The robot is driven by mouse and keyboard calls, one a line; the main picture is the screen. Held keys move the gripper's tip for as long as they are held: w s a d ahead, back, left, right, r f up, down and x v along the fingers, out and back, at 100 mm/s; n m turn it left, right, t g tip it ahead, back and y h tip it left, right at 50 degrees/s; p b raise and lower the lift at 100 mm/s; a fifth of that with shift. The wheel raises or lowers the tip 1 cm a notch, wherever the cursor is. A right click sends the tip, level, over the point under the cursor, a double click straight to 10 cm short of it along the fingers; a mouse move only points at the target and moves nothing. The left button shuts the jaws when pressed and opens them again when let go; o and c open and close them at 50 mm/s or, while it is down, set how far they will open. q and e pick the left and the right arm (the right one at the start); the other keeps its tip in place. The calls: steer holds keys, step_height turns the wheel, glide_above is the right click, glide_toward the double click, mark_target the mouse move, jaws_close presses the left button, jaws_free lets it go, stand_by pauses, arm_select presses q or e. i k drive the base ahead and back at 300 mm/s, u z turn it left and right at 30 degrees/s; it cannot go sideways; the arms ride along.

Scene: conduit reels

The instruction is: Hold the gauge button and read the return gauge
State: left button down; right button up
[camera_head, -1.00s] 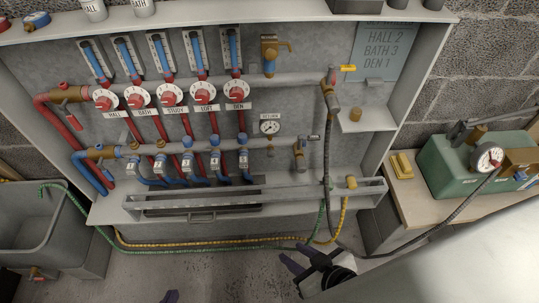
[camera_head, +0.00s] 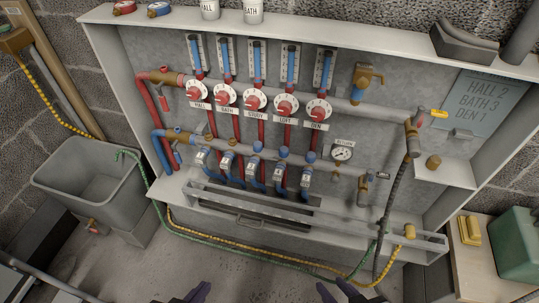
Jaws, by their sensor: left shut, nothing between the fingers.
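The return gauge (camera_head: 342,154) is a small round white dial under a "RETURN" label, right of the lower manifold pipe. Its needle is too small to read. A small fitting (camera_head: 336,172) sits just below it; I cannot tell whether it is the gauge button. My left gripper (camera_head: 196,292) shows only as purple fingertips at the bottom edge, shut and empty, well below the panel. My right gripper (camera_head: 338,290) is at the bottom edge with its two purple fingers apart and nothing seen between them. Both are away from the gauge.
Red dial valves (camera_head: 256,102) and blue-handled valves (camera_head: 254,165) line the manifold. A grey trough rail (camera_head: 330,212) runs along the panel's lower front. A dark hose (camera_head: 391,200) hangs at right, and green and yellow hoses (camera_head: 260,246) cross low. A grey sink (camera_head: 92,180) stands left.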

mark_target(335, 180)
steer(key=z, duration=0.6)
steer(key=k, duration=1.35)
steer(key=z, duration=1.1)
steer(key=i, duration=1.45)
steer(key=u, duration=0.7)
